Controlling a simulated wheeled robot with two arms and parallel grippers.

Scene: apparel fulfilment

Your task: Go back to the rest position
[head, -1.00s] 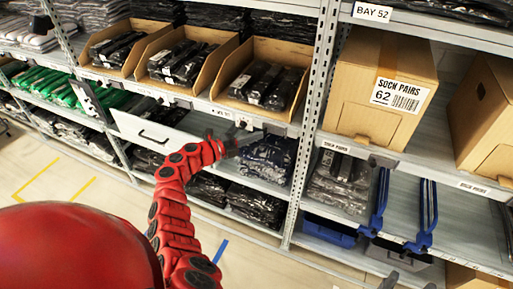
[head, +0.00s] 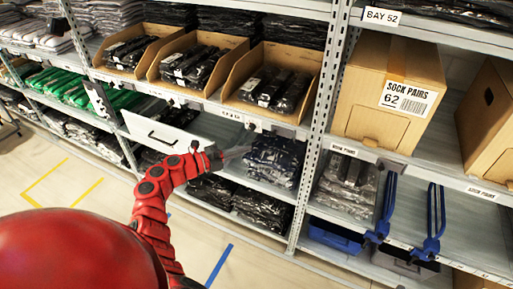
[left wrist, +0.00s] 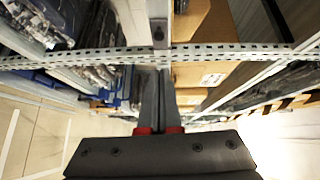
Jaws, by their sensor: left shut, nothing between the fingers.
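My left arm is red and segmented and comes in from the lower left in the head view. Its grey gripper (head: 238,152) is in front of the shelf rack, near a stack of dark navy bagged garments (head: 272,160). The two fingers are together with nothing between them. In the left wrist view the shut fingers (left wrist: 159,100) point toward the shelving, with a perforated metal upright crossing beyond them. I cannot tell whether the gripper touches the shelf. My right gripper is out of view.
Open cardboard bins (head: 270,100) of black bagged items line the shelf above. A sock box (head: 390,105) stands right of the upright (head: 318,130). A white panel with a handle (head: 155,135) is at left. The floor (head: 60,205) in front is clear.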

